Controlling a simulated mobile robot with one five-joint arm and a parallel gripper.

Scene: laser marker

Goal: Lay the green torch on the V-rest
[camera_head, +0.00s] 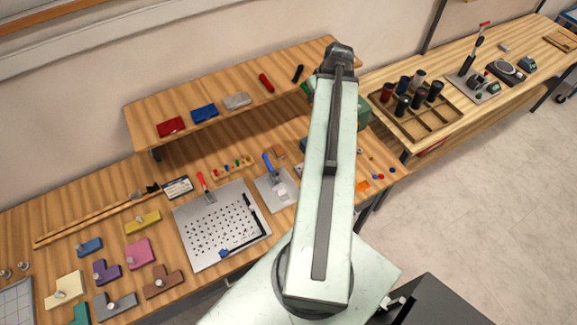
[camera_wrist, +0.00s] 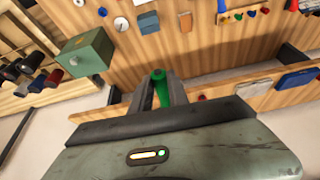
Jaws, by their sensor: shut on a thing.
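My gripper (camera_wrist: 160,82) is shut on the green torch (camera_wrist: 160,90), which shows between the two fingers in the wrist view. In the head view my own arm hides the gripper; a small green piece (camera_head: 306,88) at the arm's left edge, by the shelf's right end, looks like the torch. The torch is near the shelf edge in the wrist view; I cannot tell whether it touches the shelf. I cannot make out the V-rest in either view.
The raised shelf (camera_head: 215,107) carries a red torch (camera_head: 266,83), a black torch (camera_head: 298,73) and folded cloths. A green box (camera_wrist: 84,54) stands nearby. A divided wooden tray (camera_head: 433,123) with dark cylinders sits right. The bench below holds plates and small parts.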

